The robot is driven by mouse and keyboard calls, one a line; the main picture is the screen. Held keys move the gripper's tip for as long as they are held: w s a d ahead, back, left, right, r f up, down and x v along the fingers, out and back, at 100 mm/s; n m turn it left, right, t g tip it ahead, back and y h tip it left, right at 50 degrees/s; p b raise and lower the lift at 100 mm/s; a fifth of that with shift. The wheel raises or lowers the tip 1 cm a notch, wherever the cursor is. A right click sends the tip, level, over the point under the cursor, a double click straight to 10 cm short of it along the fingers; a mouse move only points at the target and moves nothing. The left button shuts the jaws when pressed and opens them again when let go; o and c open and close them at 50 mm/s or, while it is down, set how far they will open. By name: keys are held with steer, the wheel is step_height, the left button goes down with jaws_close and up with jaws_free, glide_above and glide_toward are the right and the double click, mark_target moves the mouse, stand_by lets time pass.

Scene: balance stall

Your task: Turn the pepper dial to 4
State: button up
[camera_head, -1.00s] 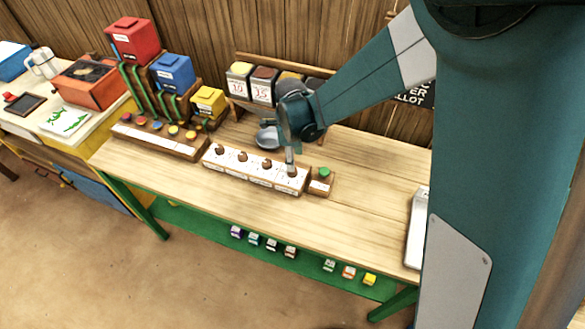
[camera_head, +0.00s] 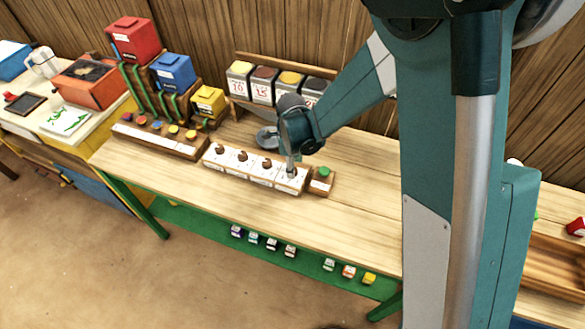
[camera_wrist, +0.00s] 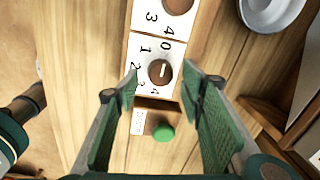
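A row of white-faced dials (camera_head: 220,165) with brown knobs stands on the wooden table. The rightmost dial (camera_wrist: 161,73) has a round brown knob with a white pointer line, and the numbers 0 to 4 run around its left side. I cannot read its name label. The line lies roughly up and down in the wrist view; which end points is unclear. My gripper (camera_head: 291,170) points down over this dial. In the wrist view my gripper (camera_wrist: 160,76) is open, with its green-padded fingers on either side of the knob and a visible gap to each.
A small block with a green button (camera_head: 324,172) stands just right of the dial row. A round metal pan (camera_head: 267,138) and several labelled canisters (camera_head: 263,85) stand behind it. The front strip of the table is clear.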

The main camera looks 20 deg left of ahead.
steer(key=shift+w+f, duration=0.1)
steer(key=shift+f, duration=0.95)
steer(key=shift+c, duration=0.7)
steer(key=c, duration=0.7)
steer(key=shift+c, duration=0.2)
